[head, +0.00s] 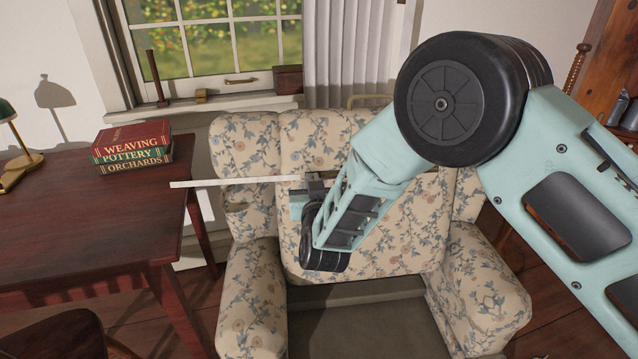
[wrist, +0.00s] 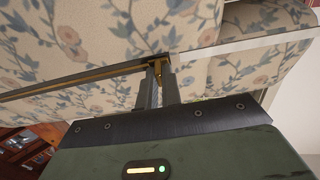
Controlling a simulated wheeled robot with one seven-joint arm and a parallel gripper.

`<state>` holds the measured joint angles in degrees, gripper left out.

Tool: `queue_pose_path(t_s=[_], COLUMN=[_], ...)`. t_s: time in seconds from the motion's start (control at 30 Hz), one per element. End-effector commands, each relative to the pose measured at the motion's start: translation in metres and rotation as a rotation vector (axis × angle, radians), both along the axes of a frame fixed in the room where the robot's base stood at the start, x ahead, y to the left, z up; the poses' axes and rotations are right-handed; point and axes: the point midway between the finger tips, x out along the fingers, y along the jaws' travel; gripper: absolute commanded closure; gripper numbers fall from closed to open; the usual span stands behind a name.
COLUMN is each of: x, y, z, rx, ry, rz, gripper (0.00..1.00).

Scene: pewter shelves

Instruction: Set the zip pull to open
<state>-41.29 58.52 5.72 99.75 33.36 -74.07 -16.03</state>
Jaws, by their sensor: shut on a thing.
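The zip pull is a small brass piece (wrist: 157,69) between my fingertips in the wrist view. My gripper (wrist: 162,84) is shut on it. A dark strip with a brass line (wrist: 80,79) runs from the pull to the left in that view. A pale, smooth strip (wrist: 245,50) runs from it to the right. In the head view my gripper (head: 314,184) is in front of the armchair's backrest, and the pale strip (head: 235,181) reaches left from it towards the desk. The pull itself is too small or hidden to make out there.
The floral armchair (head: 257,288) stands close behind and below my gripper. A dark red desk (head: 70,230) with a stack of books (head: 132,150) is on the left. A window sill (head: 215,106) is at the back.

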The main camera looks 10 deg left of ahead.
Motion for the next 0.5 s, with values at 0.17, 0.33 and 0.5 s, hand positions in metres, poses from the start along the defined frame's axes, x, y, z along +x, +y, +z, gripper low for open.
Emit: queue_pose_path(t_s=[0.17,0.33,0.5], x=[-0.0011,-0.0011,-0.0009], y=[0.0038,0.0037,0.0026], z=[0.0015,0.0015,0.0009], rx=[0.004,0.004,0.002], ry=[-0.002,-0.002,-0.002], rz=[0.008,0.008,0.006], gripper=[1.00,0.71,0.71])
